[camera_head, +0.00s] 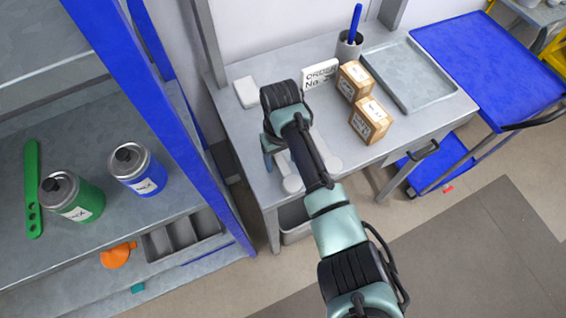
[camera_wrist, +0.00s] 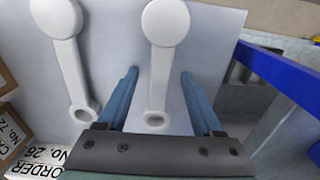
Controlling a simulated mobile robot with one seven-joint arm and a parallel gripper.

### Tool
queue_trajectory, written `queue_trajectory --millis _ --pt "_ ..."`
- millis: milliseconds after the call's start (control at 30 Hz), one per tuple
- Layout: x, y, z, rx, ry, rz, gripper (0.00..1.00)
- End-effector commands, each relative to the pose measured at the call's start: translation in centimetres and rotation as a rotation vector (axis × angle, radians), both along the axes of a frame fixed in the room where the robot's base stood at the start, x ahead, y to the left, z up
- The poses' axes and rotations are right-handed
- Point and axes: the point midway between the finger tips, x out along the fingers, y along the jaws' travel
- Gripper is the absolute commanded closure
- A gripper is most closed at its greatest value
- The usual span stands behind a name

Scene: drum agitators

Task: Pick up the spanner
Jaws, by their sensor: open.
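Two white long-handled tools lie side by side on the grey workbench. Each has a round disc at one end and a ring at the other. In the wrist view they are the left tool (camera_wrist: 66,62) and the right tool (camera_wrist: 159,85). Their discs show in the head view beside my arm; their handles are mostly hidden there. A green flat bar with holes (camera_head: 33,190) lies on the left shelf. I cannot tell for sure which of these is the spanner. My gripper (camera_wrist: 160,72) is open and empty, its fingers either side of the right white tool's handle.
Boxes (camera_head: 369,120), an order sign (camera_head: 320,73), a pen cup (camera_head: 348,47) and a metal tray (camera_head: 440,80) stand on the bench. A blue rack post (camera_head: 150,100) rises left of my arm. Green (camera_head: 72,197) and blue (camera_head: 138,170) cans stand on the shelf.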

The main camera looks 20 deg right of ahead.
Motion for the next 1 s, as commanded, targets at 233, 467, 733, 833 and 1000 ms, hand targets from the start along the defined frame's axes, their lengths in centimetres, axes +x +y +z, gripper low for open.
queue_trajectory --millis 233,467,733,833,1000 --pt "0.02 0.01 0.0 0.0 -0.001 0.001 0.43" --pt "0.03 0.01 0.03 0.0 -0.001 0.001 0.85" --pt "0.03 0.01 0.05 0.0 -0.001 0.001 1.0" --pt "0.07 0.0 0.11 0.0 -0.002 0.001 1.0" --pt "0.09 -0.01 0.27 0.0 -0.002 0.001 1.0"
